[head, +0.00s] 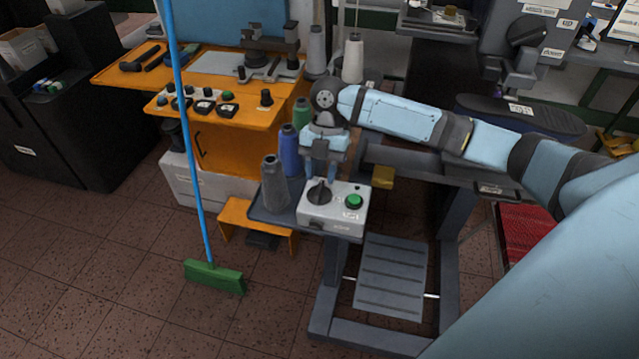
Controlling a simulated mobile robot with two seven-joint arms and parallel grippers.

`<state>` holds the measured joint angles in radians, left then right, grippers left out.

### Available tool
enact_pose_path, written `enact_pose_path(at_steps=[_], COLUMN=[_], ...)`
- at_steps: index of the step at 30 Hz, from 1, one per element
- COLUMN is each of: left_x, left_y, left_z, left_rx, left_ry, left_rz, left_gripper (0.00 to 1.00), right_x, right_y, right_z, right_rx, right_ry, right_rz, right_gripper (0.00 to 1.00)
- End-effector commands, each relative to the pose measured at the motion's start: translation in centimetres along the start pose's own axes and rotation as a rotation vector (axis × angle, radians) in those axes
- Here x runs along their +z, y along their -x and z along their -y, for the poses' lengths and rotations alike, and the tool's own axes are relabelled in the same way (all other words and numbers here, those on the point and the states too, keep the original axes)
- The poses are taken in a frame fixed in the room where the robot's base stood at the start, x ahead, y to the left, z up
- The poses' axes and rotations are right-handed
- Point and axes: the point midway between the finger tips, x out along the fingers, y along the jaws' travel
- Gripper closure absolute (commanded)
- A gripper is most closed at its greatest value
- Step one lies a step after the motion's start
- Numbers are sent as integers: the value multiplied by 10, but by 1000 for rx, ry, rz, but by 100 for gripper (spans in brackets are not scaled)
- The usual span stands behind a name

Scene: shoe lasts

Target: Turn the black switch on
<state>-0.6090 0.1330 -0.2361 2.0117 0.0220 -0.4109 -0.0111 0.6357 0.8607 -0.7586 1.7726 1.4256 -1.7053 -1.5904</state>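The black switch (319,192) is a round rotary knob on top of a light grey control box (335,217). A green round button (354,201) sits to its right on the same box. My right gripper (324,181) points down just above and behind the black switch, with its fingertips close to the knob. I cannot tell whether they touch it, or how far apart they are. My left gripper is not in view.
Grey (273,185), blue (290,150) and green (302,115) thread cones stand left of and behind the box. A green broom (214,277) with a blue handle stands further left. An orange bench (212,120) with knobs is behind. Floor at lower left is clear.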

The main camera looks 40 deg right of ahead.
Motion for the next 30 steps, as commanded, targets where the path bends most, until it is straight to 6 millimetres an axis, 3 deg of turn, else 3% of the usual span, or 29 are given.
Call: enact_pose_path(at_steps=[6, 17, 18, 23, 30], left_x=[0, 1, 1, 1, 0], left_y=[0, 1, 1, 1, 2], left_z=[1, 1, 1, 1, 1], left_rx=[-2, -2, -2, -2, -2], left_ry=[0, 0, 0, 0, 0], left_rz=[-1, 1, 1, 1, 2], left_gripper=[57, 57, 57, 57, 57], right_x=[0, 0, 0, 0, 0], right_y=[-27, -34, -34, -34, -33], right_z=[0, 0, 0, 0, 0], right_rx=[-1, 1, 1, 0, 2], right_ry=[-1, -1, -1, -1, -5], right_rz=[0, 2, 2, 2, 1], right_gripper=[63, 63, 65, 100, 100])
